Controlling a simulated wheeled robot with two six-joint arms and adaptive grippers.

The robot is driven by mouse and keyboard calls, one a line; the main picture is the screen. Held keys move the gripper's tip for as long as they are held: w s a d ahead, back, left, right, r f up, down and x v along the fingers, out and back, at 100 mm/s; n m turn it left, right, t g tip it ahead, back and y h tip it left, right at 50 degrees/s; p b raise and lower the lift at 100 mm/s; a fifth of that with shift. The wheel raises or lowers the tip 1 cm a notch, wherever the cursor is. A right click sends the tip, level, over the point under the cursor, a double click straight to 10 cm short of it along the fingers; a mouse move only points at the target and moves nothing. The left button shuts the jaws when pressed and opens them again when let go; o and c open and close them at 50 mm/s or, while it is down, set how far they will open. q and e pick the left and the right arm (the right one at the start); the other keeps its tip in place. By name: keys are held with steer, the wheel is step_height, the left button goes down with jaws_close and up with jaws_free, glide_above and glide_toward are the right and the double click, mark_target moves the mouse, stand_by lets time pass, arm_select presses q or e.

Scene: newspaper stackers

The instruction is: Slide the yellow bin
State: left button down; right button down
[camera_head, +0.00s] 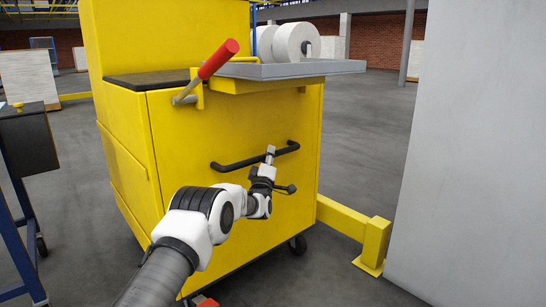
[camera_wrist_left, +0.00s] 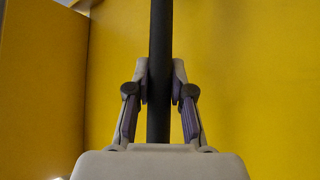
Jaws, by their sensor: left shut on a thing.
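The yellow bin (camera_head: 235,130) is a tall box-like unit on casters in the middle of the head view. A black bar handle (camera_head: 230,166) runs across its front. My left gripper (camera_head: 270,155) is at the right half of this handle. In the left wrist view the two fingers of the left gripper (camera_wrist_left: 160,85) are closed around the black handle bar (camera_wrist_left: 160,30), with the yellow panel (camera_wrist_left: 240,70) behind. My right gripper is in neither view.
A red-gripped lever (camera_head: 218,58) and a grey tray (camera_head: 290,69) stick out at the bin's top. White rolls (camera_head: 297,42) stand behind the tray. A yellow floor barrier (camera_head: 372,240) and a large grey panel (camera_head: 475,150) are at right. A dark box stand (camera_head: 27,140) is at left.

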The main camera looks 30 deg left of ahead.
arm_select(q)
steer(key=shift+a+f, duration=0.2)
steer(key=shift+f, duration=0.2)
steer(key=c, duration=1.2)
jaws_free()
steer(key=shift+c, duration=0.2)
steer(key=shift+o, duration=1.2)
steer(key=shift+a, duration=0.15)
steer(key=shift+r, duration=0.15)
steer(key=v, duration=1.2)
